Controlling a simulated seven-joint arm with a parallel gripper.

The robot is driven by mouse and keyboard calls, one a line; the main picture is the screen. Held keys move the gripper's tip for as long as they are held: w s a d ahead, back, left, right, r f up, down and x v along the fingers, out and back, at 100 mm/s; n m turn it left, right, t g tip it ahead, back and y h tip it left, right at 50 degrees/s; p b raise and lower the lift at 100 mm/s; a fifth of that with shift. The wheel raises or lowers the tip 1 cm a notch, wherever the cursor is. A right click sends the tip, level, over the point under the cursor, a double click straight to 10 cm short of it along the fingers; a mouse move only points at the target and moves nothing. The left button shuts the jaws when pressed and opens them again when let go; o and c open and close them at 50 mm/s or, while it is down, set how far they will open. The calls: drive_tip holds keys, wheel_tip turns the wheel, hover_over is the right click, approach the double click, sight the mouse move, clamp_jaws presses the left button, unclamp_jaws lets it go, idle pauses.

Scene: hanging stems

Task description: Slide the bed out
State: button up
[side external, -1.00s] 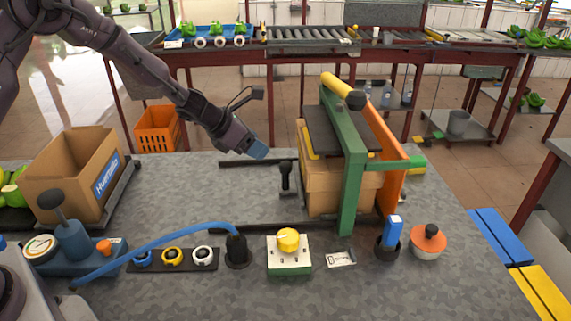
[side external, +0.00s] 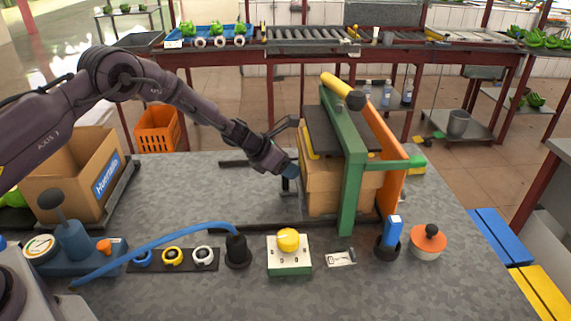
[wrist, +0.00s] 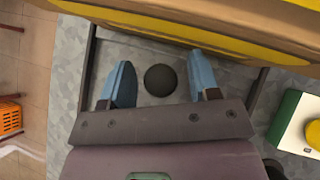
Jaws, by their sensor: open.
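A press-like machine with a green frame (side external: 352,170), an orange frame (side external: 385,150) and a yellow top bar (side external: 338,86) stands on the table. A cardboard-coloured block (side external: 320,188) sits inside it, under a dark plate. The bed itself is largely hidden, and I cannot tell its outline. A black knobbed handle (side external: 287,188) stands upright at its left side, between two dark rails. My gripper (side external: 291,170) is tilted down at this handle. In the wrist view my gripper (wrist: 161,62) is open, with the round black knob (wrist: 160,80) between its blue fingers; no contact shows.
The dark rails (side external: 262,228) run left from the machine, with bare tabletop between them. A carton (side external: 75,172) stands at the left. A yellow-knobbed box (side external: 289,252), a black holder with a blue hose (side external: 237,250) and an orange-topped pot (side external: 428,242) line the front.

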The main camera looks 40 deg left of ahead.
clamp_jaws()
drive_tip(key=s+a, duration=1.5)
drive_tip(key=shift+s, duration=0.15)
drive_tip(key=shift+a, duration=0.15)
unclamp_jaws()
drive_tip(key=v, duration=1.3)
